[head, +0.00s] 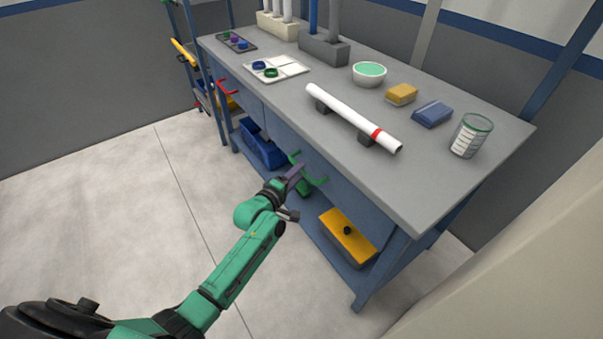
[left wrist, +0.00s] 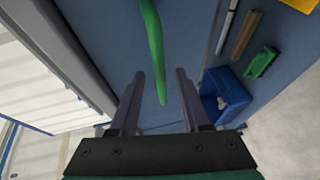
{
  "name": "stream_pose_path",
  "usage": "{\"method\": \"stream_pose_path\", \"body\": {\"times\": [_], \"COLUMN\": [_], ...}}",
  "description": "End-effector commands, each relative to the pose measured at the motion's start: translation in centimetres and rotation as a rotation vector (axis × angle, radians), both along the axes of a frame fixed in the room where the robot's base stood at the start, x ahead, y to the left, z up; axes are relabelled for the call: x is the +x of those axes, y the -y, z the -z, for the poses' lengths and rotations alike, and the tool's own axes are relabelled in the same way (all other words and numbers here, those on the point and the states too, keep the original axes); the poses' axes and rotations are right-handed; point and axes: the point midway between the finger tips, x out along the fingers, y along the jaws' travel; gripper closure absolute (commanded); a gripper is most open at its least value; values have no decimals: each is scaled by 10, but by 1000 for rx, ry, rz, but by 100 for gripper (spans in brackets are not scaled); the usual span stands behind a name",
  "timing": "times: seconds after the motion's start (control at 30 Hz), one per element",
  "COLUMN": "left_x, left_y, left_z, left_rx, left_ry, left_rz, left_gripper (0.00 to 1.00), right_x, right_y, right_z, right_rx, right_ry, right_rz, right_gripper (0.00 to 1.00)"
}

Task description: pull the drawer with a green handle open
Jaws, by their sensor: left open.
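The green handle (head: 318,181) is on the blue front under the bench top, partly hidden by my gripper in the head view. In the left wrist view, the green handle (left wrist: 153,45) is a long curved bar whose lower end shows between my two fingers. My left gripper (head: 296,174) is at the handle. Its dark fingers are open in the left wrist view (left wrist: 158,88), one on each side of the bar with gaps visible. I cannot tell whether the bar is at fingertip depth. The drawer's edges are mostly hidden, so how far it stands open is unclear.
A red handle (head: 227,87) is farther left along the bench (head: 430,180). A blue bin (head: 262,145) and a yellow box (head: 347,238) are on the lower shelf. A white pipe (head: 350,115) rests on supports on top. The floor left of the bench is clear.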

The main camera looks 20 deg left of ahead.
Motion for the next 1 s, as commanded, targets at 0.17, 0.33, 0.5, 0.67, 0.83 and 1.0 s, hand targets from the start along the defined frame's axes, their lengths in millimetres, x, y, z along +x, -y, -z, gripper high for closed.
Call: {"method": "stream_pose_path", "body": {"times": [0.17,0.33,0.5,0.67,0.83,1.0], "left_x": [20,22,21,21,21,21], "left_y": [6,6,6,6,6,6], "left_z": [5,4,5,5,5,5], "left_rx": [0,1,1,1,1,1], "left_ry": [-1,-1,-1,-1,-1,-1], "left_rz": [-1,0,0,0,-1,-1], "left_gripper": [53,53,87,100,100,100], "right_x": [0,0,0,0,0,0], "right_y": [0,1,2,3,4,4], "right_z": [7,6,6,6,6,6], "right_rx": [0,-1,-3,-5,-5,-5], "right_ry": [0,0,0,0,-1,-1], "right_rz": [-1,-1,-1,-2,-2,-1], "right_gripper": [50,50,50,50,50,50]}}
